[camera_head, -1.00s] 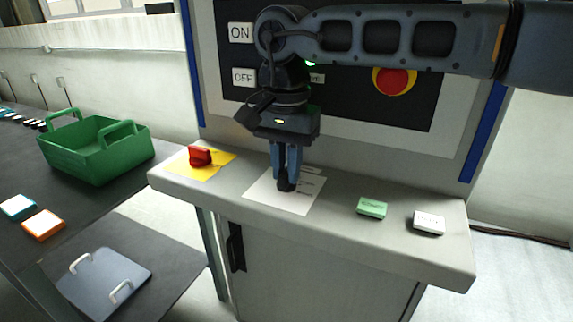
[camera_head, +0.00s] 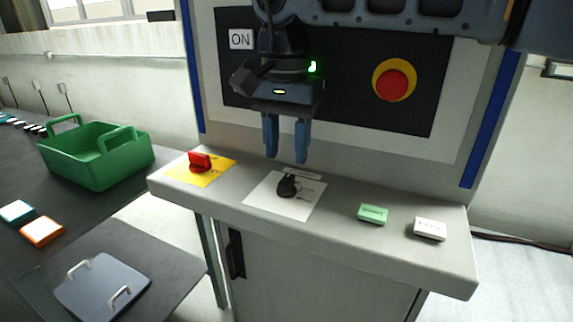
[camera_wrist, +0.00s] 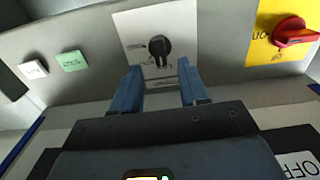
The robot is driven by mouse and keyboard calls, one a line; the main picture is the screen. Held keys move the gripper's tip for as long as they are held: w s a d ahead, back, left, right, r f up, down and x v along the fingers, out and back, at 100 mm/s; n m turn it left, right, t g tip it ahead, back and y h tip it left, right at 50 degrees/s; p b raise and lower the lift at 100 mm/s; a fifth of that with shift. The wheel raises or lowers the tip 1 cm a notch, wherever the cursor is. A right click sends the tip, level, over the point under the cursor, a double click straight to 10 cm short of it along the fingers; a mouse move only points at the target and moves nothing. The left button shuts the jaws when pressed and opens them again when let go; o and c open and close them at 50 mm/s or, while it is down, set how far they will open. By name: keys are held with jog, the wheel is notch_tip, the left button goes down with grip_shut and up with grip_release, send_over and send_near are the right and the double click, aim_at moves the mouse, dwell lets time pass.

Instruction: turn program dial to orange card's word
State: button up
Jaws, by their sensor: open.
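The program dial (camera_head: 287,187) is a black knob on a white plate (camera_head: 306,207) with small printed words, set on the grey ledge. In the wrist view the dial (camera_wrist: 160,46) shows beyond my fingertips; its words are too small to read. My gripper (camera_head: 287,158) is open and empty, above the dial and apart from it; it also shows in the wrist view (camera_wrist: 161,72). An orange-edged card or block (camera_head: 41,231) lies on the dark table at left; its word cannot be read.
A red switch (camera_head: 200,162) on a yellow plate, a green block (camera_head: 373,214) and a white block (camera_head: 429,228) are on the ledge. A panel behind bears a red button (camera_head: 392,84). A green basket (camera_head: 95,155) and a teal-edged block (camera_head: 16,211) are on the left table.

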jog(key=shift+r, duration=1.3)
